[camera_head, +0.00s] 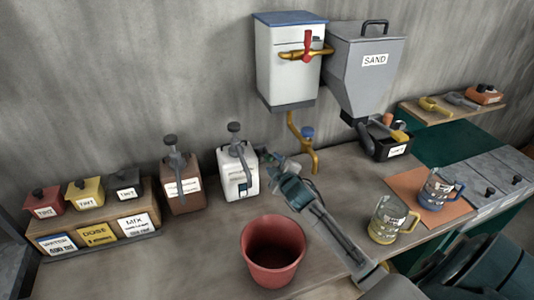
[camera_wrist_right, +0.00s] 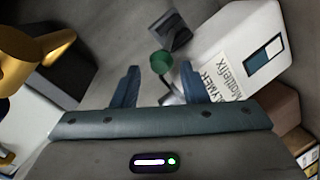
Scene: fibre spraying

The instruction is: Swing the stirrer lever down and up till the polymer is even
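The white polymer jug (camera_head: 238,180) stands on the bench near the wall, with a grey pump head on top. In the right wrist view the jug (camera_wrist_right: 238,62) is labelled polymer, with a blue-and-white window. A lever with a green knob (camera_wrist_right: 160,62) stands out beside it; the knob appears between the fingertips or just beyond them. My right gripper (camera_head: 268,158) is just right of the jug. In the wrist view its two blue fingers (camera_wrist_right: 159,80) are apart, with no clear contact on the knob. My left gripper is not in view.
A brown pump container (camera_head: 182,184) stands left of the jug. A red bucket (camera_head: 272,252) is in front. A yellow tap pipe (camera_head: 308,152) rises close to my right gripper. Two jugs, yellow (camera_head: 390,220) and blue (camera_head: 437,190), stand right. Bench front left is clear.

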